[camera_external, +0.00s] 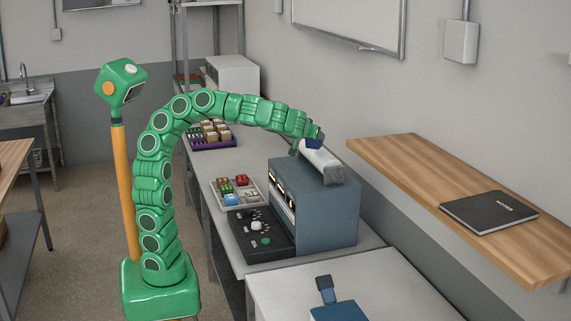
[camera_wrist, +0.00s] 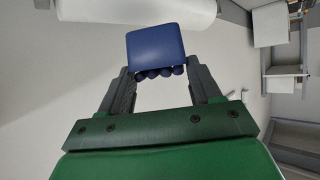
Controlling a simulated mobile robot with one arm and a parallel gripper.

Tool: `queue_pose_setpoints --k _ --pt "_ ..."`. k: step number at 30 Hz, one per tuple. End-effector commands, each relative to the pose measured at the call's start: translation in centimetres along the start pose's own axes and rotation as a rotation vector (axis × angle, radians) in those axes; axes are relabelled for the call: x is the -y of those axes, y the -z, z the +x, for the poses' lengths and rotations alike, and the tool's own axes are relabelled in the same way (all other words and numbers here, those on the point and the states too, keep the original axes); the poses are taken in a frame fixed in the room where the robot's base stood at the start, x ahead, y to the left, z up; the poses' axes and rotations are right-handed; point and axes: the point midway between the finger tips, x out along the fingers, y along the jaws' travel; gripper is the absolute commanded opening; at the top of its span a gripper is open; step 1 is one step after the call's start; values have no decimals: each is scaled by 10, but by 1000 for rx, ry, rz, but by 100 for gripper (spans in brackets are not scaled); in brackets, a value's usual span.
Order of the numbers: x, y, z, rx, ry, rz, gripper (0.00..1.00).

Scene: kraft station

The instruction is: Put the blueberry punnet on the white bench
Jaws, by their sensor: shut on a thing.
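The blueberry punnet (camera_wrist: 155,48) is a small blue box with several dark blue round berries along one edge in the wrist view. My gripper (camera_wrist: 158,84) is shut on it. In the external view the punnet (camera_external: 314,143) is small and partly hidden at the tip of my green arm, by a white roll on the blue-grey cabinet. I cannot tell whether it touches the roll. A white bench (camera_external: 400,295) is at the lower right of the external view, in front of the cabinet. Its visible top is mostly bare.
The blue-grey cabinet (camera_external: 338,205) bears the white roll (camera_external: 320,163). A black control panel (camera_external: 262,240) and a tray of small boxes (camera_external: 256,186) are beside it. A blue device (camera_external: 338,312) stands on the white bench. A wooden shelf (camera_external: 420,180) holds a black notebook (camera_external: 488,212).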

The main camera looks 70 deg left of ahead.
Motion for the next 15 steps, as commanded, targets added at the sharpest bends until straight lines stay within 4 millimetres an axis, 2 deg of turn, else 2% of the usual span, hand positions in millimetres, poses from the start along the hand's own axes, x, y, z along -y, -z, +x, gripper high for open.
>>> queue_pose_setpoints --k 6,15 --pt "-31 -22 -43 0 -65 33 32" --pt "-62 -52 -99 0 -141 75 32"
